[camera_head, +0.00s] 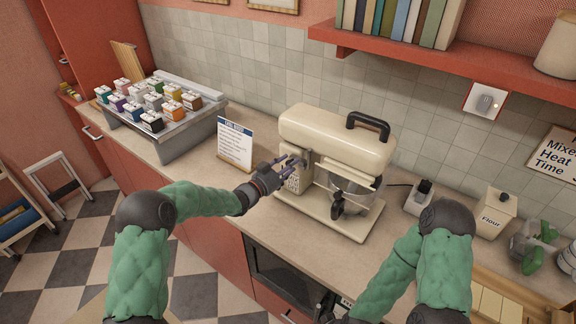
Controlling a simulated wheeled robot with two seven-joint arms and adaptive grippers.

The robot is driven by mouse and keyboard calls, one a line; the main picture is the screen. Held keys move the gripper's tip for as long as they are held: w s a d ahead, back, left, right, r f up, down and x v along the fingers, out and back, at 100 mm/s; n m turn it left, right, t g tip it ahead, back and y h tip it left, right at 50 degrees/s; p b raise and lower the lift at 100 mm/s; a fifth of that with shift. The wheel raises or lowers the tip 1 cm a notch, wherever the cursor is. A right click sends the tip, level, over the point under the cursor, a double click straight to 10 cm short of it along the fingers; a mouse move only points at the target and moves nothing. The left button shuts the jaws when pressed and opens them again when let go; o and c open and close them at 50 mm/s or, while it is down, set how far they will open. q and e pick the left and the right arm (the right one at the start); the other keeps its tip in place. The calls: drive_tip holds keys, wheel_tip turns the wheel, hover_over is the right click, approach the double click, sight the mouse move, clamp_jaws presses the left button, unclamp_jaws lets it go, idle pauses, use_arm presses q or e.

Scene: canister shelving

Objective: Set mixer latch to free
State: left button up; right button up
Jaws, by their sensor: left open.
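A cream stand mixer (338,145) with a black top handle stands on the counter, its metal bowl (352,192) under the head. My left gripper (288,168) is open at the left side of the mixer's column, close to its front. I cannot tell whether it touches the mixer. The latch cannot be made out clearly; the gripper may cover it. My right arm comes in at the lower right, and its gripper (328,304) is low at the counter's front edge, mostly hidden, its jaws unclear.
A rack (170,137) of coloured canisters and a white sign card (235,146) stand left of the mixer. A red shelf (440,59) with books hangs above.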

use_arm(q)
clamp_jaws()
drive_tip(key=w+a, duration=0.1)
drive_tip(key=w+a+b, duration=0.1)
drive_tip(key=a, duration=0.1)
drive_tip(key=shift+f, duration=0.2)
drive_tip(key=shift+c, duration=0.7)
unclamp_jaws()
drive_tip(key=shift+o, duration=0.7)
drive_tip(key=shift+w, duration=0.15)
drive_tip(key=shift+r, duration=0.1)
